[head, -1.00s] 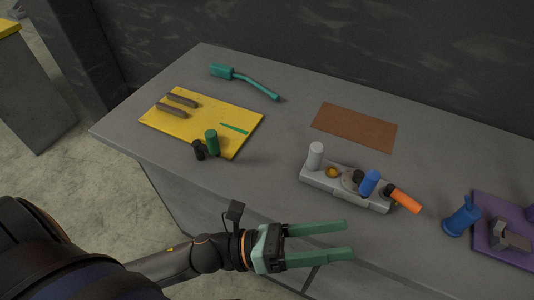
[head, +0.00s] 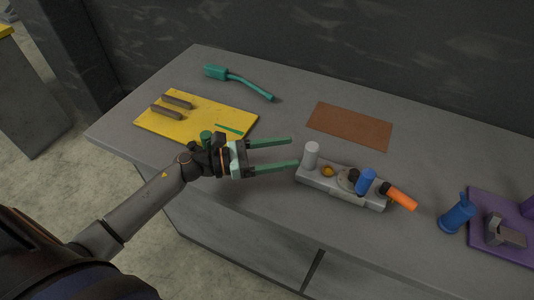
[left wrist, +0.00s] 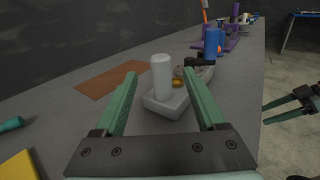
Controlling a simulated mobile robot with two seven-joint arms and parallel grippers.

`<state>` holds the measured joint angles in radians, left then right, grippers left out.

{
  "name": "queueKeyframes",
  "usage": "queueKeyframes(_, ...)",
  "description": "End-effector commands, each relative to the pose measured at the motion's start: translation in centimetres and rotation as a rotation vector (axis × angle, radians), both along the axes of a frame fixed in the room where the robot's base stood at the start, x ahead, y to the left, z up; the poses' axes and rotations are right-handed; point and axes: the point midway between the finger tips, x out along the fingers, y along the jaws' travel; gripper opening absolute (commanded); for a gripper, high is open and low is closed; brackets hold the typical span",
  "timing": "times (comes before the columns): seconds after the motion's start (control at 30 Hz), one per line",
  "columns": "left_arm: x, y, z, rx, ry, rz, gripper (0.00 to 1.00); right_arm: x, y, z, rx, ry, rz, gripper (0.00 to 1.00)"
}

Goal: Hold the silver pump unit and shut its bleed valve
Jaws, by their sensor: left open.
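The silver pump unit (head: 314,177) lies near the table's front edge in the head view. It carries a white upright post (head: 311,155), a brass-coloured cap (head: 328,171), black knobs, a blue handle (head: 365,181) and an orange handle (head: 402,198) sticking out to the right. I cannot tell which part is the bleed valve. My left gripper (head: 294,152) is open and empty, its fingers pointing at the post end. In the left wrist view the pump unit (left wrist: 167,104) shows between and beyond the fingers. My right gripper (left wrist: 267,108) shows there at the right edge, fingers apart.
A yellow mat (head: 160,128) with dark bars and a green cylinder lies left. A teal tool (head: 238,78) and a brown mat (head: 350,126) lie behind. A blue bottle-like item (head: 457,217) and a purple mat (head: 487,205) are at right.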

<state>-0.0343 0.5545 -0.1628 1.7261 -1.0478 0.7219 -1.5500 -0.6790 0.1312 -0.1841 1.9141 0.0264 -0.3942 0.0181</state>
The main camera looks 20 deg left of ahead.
Motion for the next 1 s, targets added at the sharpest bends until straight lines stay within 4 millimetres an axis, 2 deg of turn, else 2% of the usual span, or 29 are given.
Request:
queueKeyframes(0.2,2.5,-3.4,0.2,-0.003,-0.003,-0.001,0.73,0.0,0.0,0.0,0.0,0.0,0.0,0.7)
queueKeyframes(0.4,3.9,-5.4,0.1,-0.002,-0.001,-0.001,0.73,0.0,0.0,0.0,0.0,0.0,0.0,0.7)
queueKeyframes(0.8,4.3,-6.0,0.0,-0.001,0.001,0.0,0.73,0.0,0.0,0.0,0.0,0.0,0.0,0.7)
queueKeyframes(0.87,4.3,-6.0,0.0,-0.001,0.001,0.0,0.69,0.0,0.0,0.0,0.0,0.0,0.0,0.7)
queueKeyframes(1.0,4.3,-6.0,0.0,-0.001,0.001,0.0,0.53,0.0,0.0,0.0,0.0,0.0,0.0,0.7)
